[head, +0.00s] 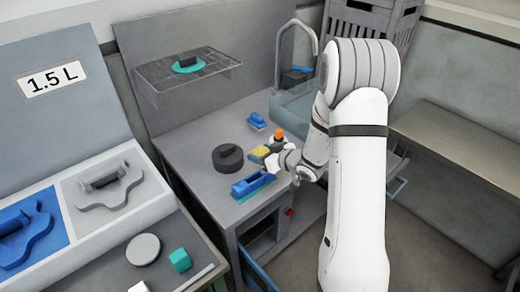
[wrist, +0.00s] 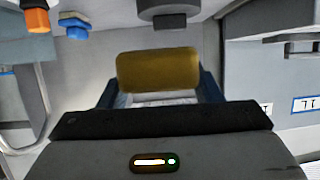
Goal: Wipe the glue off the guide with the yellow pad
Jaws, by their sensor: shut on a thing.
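My gripper (head: 272,157) is shut on the yellow pad (head: 259,153) above the grey worktop. In the wrist view the pad (wrist: 158,70) sits level between the two dark fingers of my gripper (wrist: 158,88). A long blue piece with a raised end (head: 252,185) lies near the worktop's front edge, just below and left of the pad in the head view. It may be the guide, but I cannot tell for sure. I cannot make out any glue. The pad appears apart from the worktop; its underside is hidden.
A dark round reel (head: 227,158) stands left of the pad. An orange-topped bottle (head: 279,135) and a small blue block (head: 257,121) stand behind; the wrist view shows the orange top (wrist: 37,20). A wire shelf (head: 188,75) hangs above. The worktop's back left is clear.

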